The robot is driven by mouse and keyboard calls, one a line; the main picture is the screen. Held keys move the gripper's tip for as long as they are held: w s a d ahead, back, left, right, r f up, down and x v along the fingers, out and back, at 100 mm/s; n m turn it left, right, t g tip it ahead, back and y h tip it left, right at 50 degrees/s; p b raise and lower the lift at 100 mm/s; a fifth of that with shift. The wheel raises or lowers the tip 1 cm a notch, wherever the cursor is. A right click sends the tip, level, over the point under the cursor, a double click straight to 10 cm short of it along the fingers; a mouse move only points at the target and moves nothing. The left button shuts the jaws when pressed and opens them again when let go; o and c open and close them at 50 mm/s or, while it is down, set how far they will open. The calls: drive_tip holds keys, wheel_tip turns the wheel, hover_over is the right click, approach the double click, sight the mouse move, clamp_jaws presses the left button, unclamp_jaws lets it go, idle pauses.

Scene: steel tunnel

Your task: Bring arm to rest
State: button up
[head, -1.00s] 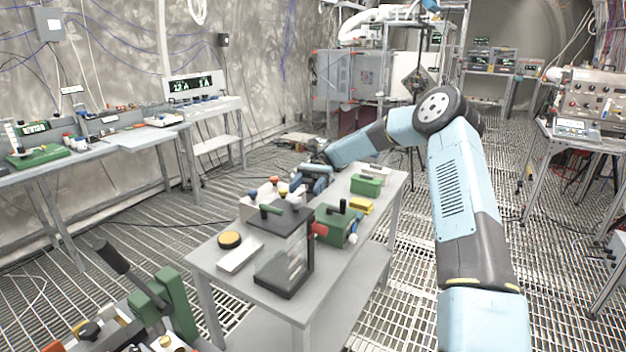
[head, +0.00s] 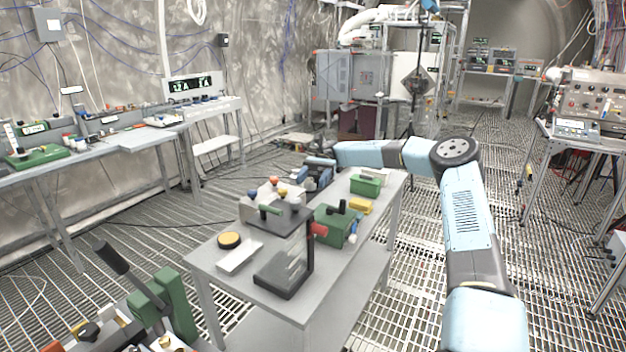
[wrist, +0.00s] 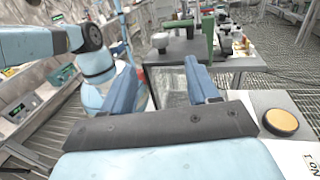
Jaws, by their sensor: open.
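My gripper (head: 312,178) is at the far left edge of the grey table (head: 222,288), beyond the box with coloured knobs (head: 262,196), which partly hides it in the head view. In the wrist view my gripper (wrist: 157,58) shows two blue fingers spread apart with nothing held between them. My light blue arm (head: 468,215) rises on the right and bends at a dark round joint, then reaches left above the table's far end.
The table carries green boxes (head: 335,222), a yellow block (head: 360,206), a black stand with a clear panel (head: 290,270) and a yellow button (head: 229,240). Benches line the left wall (head: 95,158).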

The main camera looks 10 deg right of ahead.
idle(0.4)
